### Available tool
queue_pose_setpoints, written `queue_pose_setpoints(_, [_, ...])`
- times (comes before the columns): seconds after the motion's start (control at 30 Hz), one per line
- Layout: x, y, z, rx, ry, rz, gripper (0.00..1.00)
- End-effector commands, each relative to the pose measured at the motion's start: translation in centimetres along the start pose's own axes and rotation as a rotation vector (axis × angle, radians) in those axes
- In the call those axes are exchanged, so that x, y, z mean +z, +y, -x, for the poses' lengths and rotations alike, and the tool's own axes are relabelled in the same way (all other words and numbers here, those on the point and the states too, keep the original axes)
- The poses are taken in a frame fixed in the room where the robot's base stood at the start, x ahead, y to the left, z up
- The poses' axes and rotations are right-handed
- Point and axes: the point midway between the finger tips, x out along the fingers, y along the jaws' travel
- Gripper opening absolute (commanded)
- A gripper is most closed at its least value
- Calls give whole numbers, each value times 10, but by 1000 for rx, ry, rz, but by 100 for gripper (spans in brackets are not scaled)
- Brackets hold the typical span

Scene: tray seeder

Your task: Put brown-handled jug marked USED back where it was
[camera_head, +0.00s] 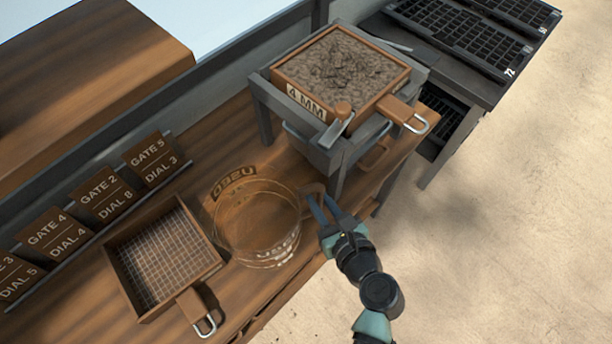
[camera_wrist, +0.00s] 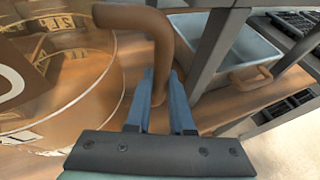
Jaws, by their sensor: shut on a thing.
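The clear jug (camera_head: 262,240) with a brown handle (camera_head: 314,188) is upright at the bench's front edge, left of the sieve stand. Its USED label (camera_head: 234,183) shows on its far side. I cannot tell whether its base touches the bench. My gripper (camera_head: 323,208) is shut on the brown handle at the jug's right side. In the wrist view the jug (camera_wrist: 62,85) fills the left, and the handle (camera_wrist: 150,35) curves down between the blue fingers of my gripper (camera_wrist: 160,108).
A grey stand (camera_head: 262,100) with the soil-filled 4 MM sieve (camera_head: 305,94) is close right of the jug; a bin (camera_wrist: 235,45) sits beneath. An empty mesh sieve (camera_head: 162,255) is close left. Gate and dial cards (camera_head: 100,193) line the back. Seed trays (camera_head: 465,42) are far right.

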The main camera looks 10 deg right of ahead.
Motion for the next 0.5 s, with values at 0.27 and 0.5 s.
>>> queue_pose_setpoints(0.27, [12, 0, -26, 2, -2, 1, 0])
queue_pose_setpoints(0.5, [15, 0, -59, 0, 1, -4, 0])
